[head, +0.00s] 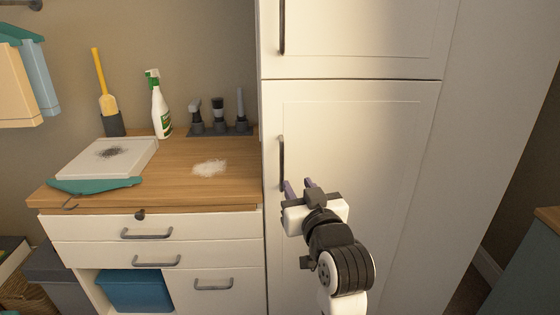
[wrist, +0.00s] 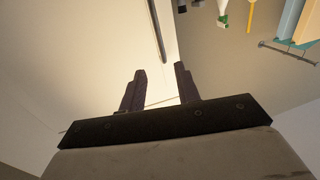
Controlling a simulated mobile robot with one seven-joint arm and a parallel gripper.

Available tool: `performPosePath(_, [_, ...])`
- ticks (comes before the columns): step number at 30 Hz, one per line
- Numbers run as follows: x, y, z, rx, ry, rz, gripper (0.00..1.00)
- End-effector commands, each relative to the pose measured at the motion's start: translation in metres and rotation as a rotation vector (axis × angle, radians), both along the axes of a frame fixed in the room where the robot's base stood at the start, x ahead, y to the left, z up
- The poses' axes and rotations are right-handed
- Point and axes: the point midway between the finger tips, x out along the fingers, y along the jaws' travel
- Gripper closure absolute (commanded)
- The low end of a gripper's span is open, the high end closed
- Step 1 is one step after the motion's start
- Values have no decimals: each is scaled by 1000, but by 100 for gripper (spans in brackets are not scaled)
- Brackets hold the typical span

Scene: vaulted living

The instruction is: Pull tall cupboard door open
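The tall white cupboard has a lower door (head: 350,150) and an upper door (head: 355,35), both closed. The lower door has a dark vertical bar handle (head: 281,160) along its left edge; in the wrist view a dark bar handle (wrist: 156,30) lies ahead of the fingertips, roughly in line with the space between them. My gripper (head: 298,185) is in front of the lower door, beside the handle's lower end. In the wrist view its two dark fingers (wrist: 160,80) are spread with nothing between them. Whether a finger touches the door or handle is unclear.
Left of the cupboard stands a wooden-topped drawer unit (head: 235,165) with a spray bottle (head: 161,108), a brush rack (head: 219,130) and a white tray (head: 75,160). A blue bin (head: 135,291) sits below. A teal-sided unit (head: 530,265) stands at the lower right.

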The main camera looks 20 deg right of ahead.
Motion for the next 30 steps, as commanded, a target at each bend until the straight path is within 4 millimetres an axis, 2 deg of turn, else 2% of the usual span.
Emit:
performPosePath(9, [69,-4,2,-1,2,2,68])
performPosePath(15, [102,-7,2,-1,0,2,68])
performPosePath(21, [117,-9,1,-2,-1,1,68])
performPosePath(30, [119,-9,0,-2,-2,1,68])
